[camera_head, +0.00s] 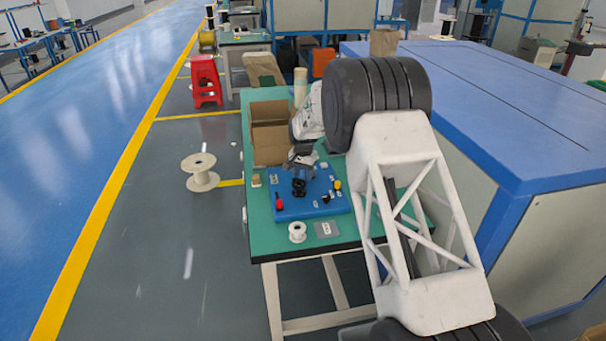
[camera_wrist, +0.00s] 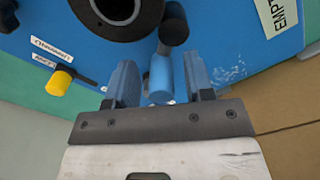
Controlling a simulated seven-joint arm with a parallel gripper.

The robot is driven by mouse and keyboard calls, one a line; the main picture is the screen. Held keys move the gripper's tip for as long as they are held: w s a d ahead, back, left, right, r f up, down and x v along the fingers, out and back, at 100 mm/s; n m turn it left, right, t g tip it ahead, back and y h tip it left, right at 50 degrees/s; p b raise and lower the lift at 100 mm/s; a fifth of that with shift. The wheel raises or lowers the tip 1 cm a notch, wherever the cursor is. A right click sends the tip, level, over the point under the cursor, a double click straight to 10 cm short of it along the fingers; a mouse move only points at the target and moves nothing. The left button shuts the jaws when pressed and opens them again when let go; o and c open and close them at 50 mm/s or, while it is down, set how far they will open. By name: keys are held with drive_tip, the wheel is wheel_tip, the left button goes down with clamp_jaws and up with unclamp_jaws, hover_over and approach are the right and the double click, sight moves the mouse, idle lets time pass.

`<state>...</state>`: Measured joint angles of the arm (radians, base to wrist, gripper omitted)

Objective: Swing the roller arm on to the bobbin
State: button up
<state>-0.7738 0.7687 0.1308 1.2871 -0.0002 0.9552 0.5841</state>
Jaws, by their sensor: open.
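The blue machine panel (camera_head: 312,205) lies on the green table, with the black bobbin (camera_head: 299,188) upright on it. In the wrist view the bobbin (camera_wrist: 115,12) is at the top, partly cut off by the frame edge. The roller arm (camera_wrist: 161,76), a light blue bar with a dark roller (camera_wrist: 173,28), is just right of the bobbin. My gripper (camera_wrist: 158,72) is open, with one finger on each side of the blue bar. Gaps show between the bar and both fingers. In the head view my gripper (camera_head: 300,160) is just above the bobbin and hides the roller arm.
The panel carries a red button (camera_head: 279,204) and a yellow knob (camera_head: 337,184). An open cardboard box (camera_head: 270,150) stands behind. A large blue cabinet (camera_head: 500,110) is right of the table.

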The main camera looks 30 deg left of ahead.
drive_tip(key=shift+r, duration=3.75)
